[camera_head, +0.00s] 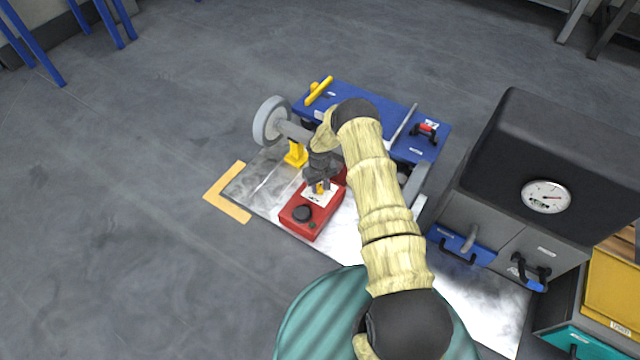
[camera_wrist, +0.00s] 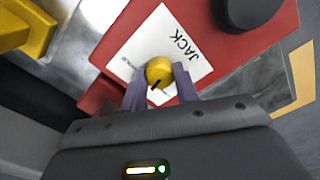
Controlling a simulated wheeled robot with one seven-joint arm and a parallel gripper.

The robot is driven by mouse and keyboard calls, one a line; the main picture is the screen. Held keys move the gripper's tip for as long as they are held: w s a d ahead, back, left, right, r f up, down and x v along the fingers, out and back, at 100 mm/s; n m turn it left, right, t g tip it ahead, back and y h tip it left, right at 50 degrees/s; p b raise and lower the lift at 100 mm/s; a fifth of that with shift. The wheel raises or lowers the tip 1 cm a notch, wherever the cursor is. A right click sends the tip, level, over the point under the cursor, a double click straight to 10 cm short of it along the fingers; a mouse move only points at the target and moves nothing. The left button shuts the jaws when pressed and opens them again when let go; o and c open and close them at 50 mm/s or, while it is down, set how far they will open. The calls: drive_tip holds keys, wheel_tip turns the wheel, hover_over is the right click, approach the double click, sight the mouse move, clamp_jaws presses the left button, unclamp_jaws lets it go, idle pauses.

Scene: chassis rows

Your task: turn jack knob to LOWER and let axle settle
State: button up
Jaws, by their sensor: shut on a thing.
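The red jack box (camera_head: 301,222) sits on the metal plate, with a black round knob (camera_head: 302,214) on its near end. In the wrist view the red box (camera_wrist: 263,62) bears a white label (camera_wrist: 150,44) reading JACK. My gripper (camera_wrist: 161,88) is shut on the yellow jack knob (camera_wrist: 159,71), one finger on each side; a dark mark shows on the knob. The label's setting words are mostly covered. The axle (camera_head: 293,129) with its grey wheel (camera_head: 270,121) lies behind, above a yellow stand (camera_head: 296,154); I cannot tell whether they touch.
A blue chassis deck (camera_head: 345,103) with a yellow handle (camera_head: 319,91) stands behind the jack. A dark cabinet with a gauge (camera_head: 546,197) stands at right. An orange floor corner mark (camera_head: 228,193) lies left of the plate. Floor at left is clear.

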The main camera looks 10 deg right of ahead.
sight(320, 187)
drive_tip(key=n, duration=0.6)
drive_tip(key=shift+p, duration=0.3)
drive_tip(key=o, duration=1)
wheel_tip(320, 187, up, 17)
drive_tip(key=p, duration=0.8)
drive_tip(key=shift+r, duration=0.2)
